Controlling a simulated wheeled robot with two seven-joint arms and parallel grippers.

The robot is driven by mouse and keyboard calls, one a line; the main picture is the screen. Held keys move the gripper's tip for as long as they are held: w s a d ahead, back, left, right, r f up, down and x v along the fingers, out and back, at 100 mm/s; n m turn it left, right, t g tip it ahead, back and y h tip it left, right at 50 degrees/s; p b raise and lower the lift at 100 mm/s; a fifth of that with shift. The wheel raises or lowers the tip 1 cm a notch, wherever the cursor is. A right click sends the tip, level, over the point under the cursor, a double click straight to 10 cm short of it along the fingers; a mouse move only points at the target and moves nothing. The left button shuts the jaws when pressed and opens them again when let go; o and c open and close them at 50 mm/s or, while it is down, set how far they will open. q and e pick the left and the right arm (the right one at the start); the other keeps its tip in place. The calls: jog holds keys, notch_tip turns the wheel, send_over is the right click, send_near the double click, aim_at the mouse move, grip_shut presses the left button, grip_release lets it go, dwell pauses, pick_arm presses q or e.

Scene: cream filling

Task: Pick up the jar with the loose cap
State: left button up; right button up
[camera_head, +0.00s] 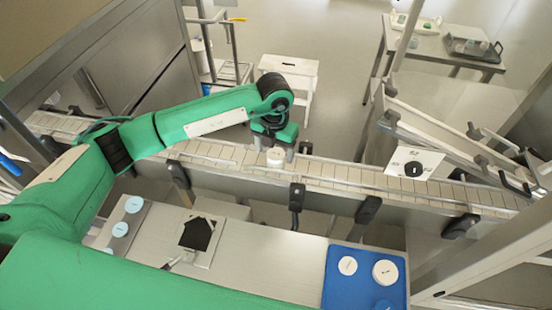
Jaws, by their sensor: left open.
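A small white jar (276,157) stands on the conveyor (340,173), near the middle of the view. Its cap is too small in the picture to tell whether it is loose. My left gripper (274,149) points down right above the jar. Its dark fingers are open, and part of them is hidden by the wrist. I cannot tell whether the fingers touch the jar. My right gripper is not in view.
A blue tray (337,292) with several round white and blue pieces is at the front right. A steel worktop (270,255) holds a black piece (197,233) and pale blue discs (133,204). A white panel with a black knob (413,168) stands by the conveyor. A white stool (300,68) is behind.

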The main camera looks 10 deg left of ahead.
aim_at(276, 154)
pick_arm(q)
notch_tip(276, 154, down, 3)
jog(key=shift+d+f+p, duration=0.1)
jog(key=shift+f+p, duration=0.05)
jog(key=shift+p, duration=0.75)
jog(key=shift+f, duration=0.5)
jog(key=c, duration=1)
jog(key=shift+w, duration=0.1)
jog(key=shift+c, duration=0.4)
jog(key=shift+r, duration=0.1)
